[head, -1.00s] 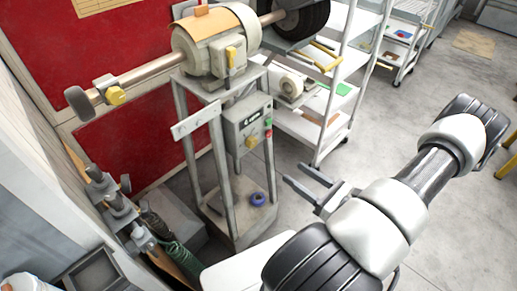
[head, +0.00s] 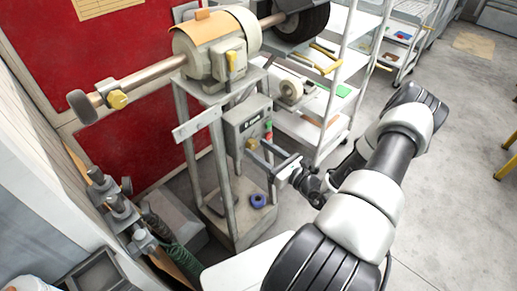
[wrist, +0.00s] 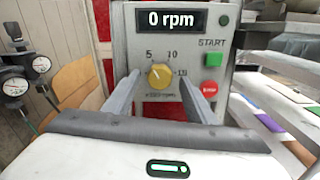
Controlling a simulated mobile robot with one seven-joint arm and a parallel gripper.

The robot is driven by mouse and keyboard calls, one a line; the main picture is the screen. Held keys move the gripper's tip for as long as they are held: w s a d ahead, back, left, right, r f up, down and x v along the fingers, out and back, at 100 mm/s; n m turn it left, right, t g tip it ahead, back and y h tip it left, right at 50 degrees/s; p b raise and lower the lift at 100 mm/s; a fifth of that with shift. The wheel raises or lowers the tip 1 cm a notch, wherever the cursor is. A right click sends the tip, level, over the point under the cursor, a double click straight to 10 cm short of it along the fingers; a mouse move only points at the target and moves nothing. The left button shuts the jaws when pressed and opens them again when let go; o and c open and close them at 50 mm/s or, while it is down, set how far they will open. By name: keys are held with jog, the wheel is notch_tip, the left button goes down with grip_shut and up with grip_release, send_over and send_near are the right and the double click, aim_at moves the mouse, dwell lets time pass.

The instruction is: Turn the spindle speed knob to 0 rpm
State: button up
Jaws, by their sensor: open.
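The yellow spindle speed knob (wrist: 160,76) sits on the grey control box (wrist: 135,45) in the wrist view, under a display (wrist: 170,19) reading "0 rpm". The marks 5, 10 and 15 stand around it. Its pointer setting is too small to tell. My gripper (wrist: 159,82) is open, with one finger on each side of the knob in that view. Contact with it cannot be told. In the head view my gripper (head: 259,146) reaches the front of the control box (head: 236,126), by the knob (head: 252,144).
A green START button (wrist: 210,64) and a red button (wrist: 210,88) are right of the knob, close to the right finger. The buffing motor (head: 215,50) stands above on its stand. A white shelf cart (head: 315,125) is behind right.

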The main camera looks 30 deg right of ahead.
jog(key=shift+w+a, duration=0.15)
jog(key=shift+w, duration=0.25)
jog(key=shift+c, duration=0.5)
jog(key=c, duration=1)
jog(key=shift+o, duration=0.3)
jog(key=shift+n, duration=0.4)
jog(key=n+b, duration=0.1)
jog(key=n, duration=0.4)
jog(key=shift+f, duration=0.1)
jog(key=n+b, duration=0.2)
jog(key=n, duration=0.4)
